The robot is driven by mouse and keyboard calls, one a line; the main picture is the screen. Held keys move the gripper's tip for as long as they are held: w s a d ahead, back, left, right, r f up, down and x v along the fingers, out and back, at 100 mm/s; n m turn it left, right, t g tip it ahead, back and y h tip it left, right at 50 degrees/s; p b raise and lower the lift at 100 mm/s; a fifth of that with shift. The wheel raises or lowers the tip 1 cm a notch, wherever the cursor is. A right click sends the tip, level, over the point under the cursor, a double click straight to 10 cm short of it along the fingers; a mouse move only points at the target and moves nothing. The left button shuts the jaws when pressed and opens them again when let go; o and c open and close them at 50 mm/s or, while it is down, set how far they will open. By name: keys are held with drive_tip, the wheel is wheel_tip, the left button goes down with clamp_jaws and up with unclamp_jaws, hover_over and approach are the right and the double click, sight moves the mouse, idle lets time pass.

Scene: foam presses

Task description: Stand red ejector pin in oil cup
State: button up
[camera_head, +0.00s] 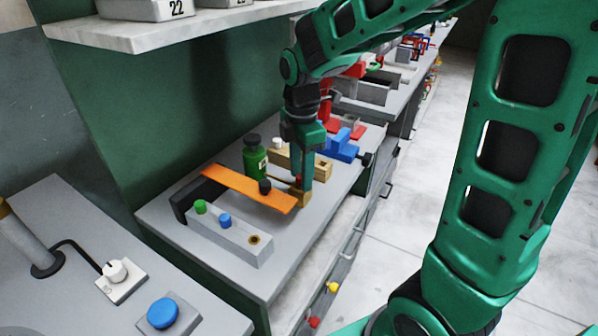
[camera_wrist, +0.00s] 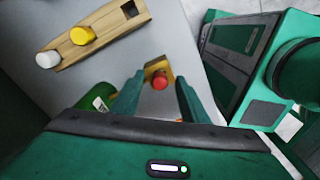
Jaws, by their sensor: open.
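My gripper (camera_head: 302,178) is open and points down at the right part of the bench. In the wrist view its two fingers (camera_wrist: 160,97) stand apart on either side of the red ejector pin (camera_wrist: 160,81). The holder also shows in the head view (camera_head: 302,200) by the fingertips.
A green bottle (camera_head: 254,158) stands close by on the left. An orange strip (camera_head: 240,185) lies across in front. A grey block (camera_head: 232,236) holds green and blue pins and has an open hole. A wooden block (camera_wrist: 108,32) holds white and yellow pins, with one empty hole.

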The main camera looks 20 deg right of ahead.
wheel_tip(320, 180, up, 11)
drive_tip(key=shift+f, duration=0.2)
idle(0.6)
drive_tip(key=s+d+f+m, duration=0.4)
drive_tip(key=s+d+m, duration=0.4)
drive_tip(key=s+m, duration=0.3)
drive_tip(key=s+d+f+m, duration=0.4)
drive_tip(key=s+d+m, duration=0.4)
drive_tip(key=s+m, duration=0.4)
drive_tip(key=shift+s+d+f+m, duration=0.15)
drive_tip(key=shift+d+f+m, duration=0.1)
drive_tip(key=shift+m, duration=0.65)
drive_tip(key=shift+w+f, duration=0.25)
drive_tip(key=shift+w, duration=0.4)
